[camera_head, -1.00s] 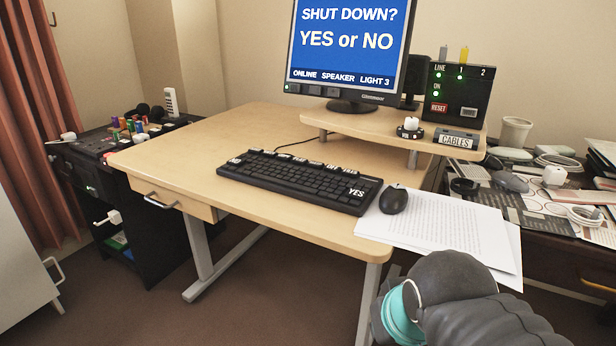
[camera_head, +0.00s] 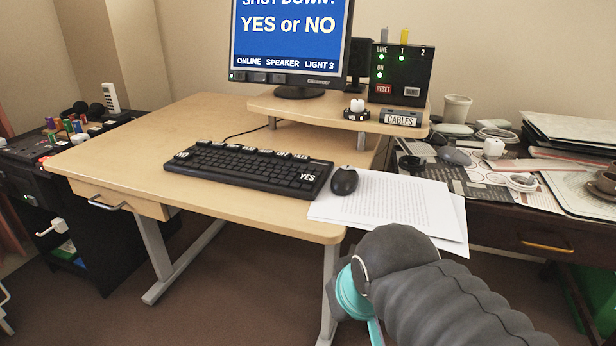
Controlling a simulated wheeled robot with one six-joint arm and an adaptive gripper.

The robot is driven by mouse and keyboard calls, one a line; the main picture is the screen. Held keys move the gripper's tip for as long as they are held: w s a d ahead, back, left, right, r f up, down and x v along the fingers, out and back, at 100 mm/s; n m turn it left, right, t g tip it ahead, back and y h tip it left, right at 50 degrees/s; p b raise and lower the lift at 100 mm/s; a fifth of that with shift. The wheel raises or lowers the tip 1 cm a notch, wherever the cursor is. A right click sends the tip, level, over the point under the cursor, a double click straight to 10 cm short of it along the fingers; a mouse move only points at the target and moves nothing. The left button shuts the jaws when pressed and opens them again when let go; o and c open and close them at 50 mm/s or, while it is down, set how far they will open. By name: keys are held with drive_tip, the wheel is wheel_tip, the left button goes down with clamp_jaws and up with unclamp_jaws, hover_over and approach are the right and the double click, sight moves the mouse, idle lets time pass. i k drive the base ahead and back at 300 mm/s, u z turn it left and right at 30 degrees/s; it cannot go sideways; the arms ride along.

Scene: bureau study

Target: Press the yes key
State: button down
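The black keyboard (camera_head: 225,168) lies on the wooden desk (camera_head: 130,150). Its key labelled YES (camera_head: 307,177) is at the near right corner, with white letters. A key labelled NO (camera_head: 183,155) is at the left end. The monitor (camera_head: 290,45) shows "SHUT DOWN? YES or NO" on blue. My arm, grey with a teal band, shows at the bottom right, in front of the desk's near right corner. My gripper's fingers are not visible, so its state does not show.
A black mouse (camera_head: 344,181) sits just right of the keyboard, beside printed papers (camera_head: 395,205) overhanging the desk edge. A raised shelf (camera_head: 340,113) carries a black switch box (camera_head: 401,75). A cluttered dark side desk (camera_head: 500,235) stands at right. The desk's front left is clear.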

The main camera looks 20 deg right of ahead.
sight(307, 179)
drive_tip(key=z, duration=2.1)
drive_tip(key=k, duration=0.7)
drive_tip(key=u, duration=1.5)
